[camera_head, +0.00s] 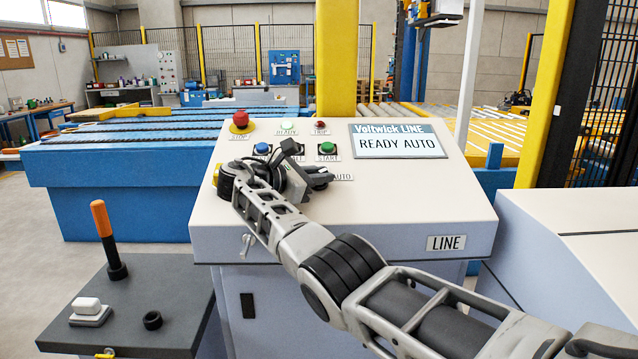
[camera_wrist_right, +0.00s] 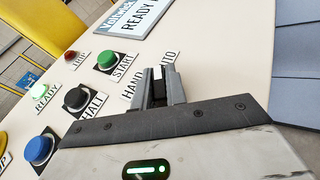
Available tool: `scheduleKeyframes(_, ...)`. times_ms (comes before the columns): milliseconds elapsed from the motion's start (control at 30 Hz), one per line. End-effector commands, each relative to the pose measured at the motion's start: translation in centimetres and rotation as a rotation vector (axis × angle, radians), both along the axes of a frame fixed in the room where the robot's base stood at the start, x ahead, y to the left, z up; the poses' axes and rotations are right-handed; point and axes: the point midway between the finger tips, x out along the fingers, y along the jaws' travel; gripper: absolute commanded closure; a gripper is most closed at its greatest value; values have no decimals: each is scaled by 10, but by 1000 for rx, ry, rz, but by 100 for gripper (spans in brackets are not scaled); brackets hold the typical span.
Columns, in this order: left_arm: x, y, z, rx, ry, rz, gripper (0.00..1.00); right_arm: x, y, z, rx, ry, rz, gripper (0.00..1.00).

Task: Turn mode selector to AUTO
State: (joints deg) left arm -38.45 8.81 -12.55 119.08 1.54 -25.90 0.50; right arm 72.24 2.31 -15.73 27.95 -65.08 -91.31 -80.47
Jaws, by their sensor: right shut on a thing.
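The mode selector sits on the sloped console top (camera_head: 460,195), between the HAND and AUTO labels. Its knob is mostly hidden by my right gripper, so I cannot tell its exact angle. The AUTO label (camera_head: 343,177) shows just right of the gripper in the head view. My right gripper (camera_head: 318,178) is shut on the selector knob; its fingers also show in the wrist view (camera_wrist_right: 160,88). The display (camera_head: 399,140) reads READY AUTO. My left gripper is not in view.
Near the gripper are the green START button (camera_head: 327,148), black HALT button (camera_wrist_right: 77,99), blue button (camera_head: 262,149) and red STOP button (camera_head: 240,118). The READY lamp (camera_wrist_right: 40,91) is lit green; the TRIP lamp (camera_head: 320,125) is dark red. An orange-handled lever (camera_head: 101,218) stands at left.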

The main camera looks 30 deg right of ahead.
Motion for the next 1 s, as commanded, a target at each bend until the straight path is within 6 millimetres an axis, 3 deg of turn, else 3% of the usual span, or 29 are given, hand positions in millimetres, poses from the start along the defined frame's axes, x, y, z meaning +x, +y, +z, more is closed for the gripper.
scheduleKeyframes(833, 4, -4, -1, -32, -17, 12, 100, -1, 1, -6, 27, -2, -48, 100)
scheduleKeyframes(867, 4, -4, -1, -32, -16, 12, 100, -1, 1, -6, 27, -2, -48, 81)
scheduleKeyframes(900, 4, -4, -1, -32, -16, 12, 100, -1, 1, -6, 27, -2, -48, 70)
scheduleKeyframes(933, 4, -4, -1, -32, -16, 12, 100, -1, 1, -6, 26, -2, -47, 65)
scheduleKeyframes(1000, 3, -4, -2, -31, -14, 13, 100, -1, 1, -5, 25, -2, -47, 65)
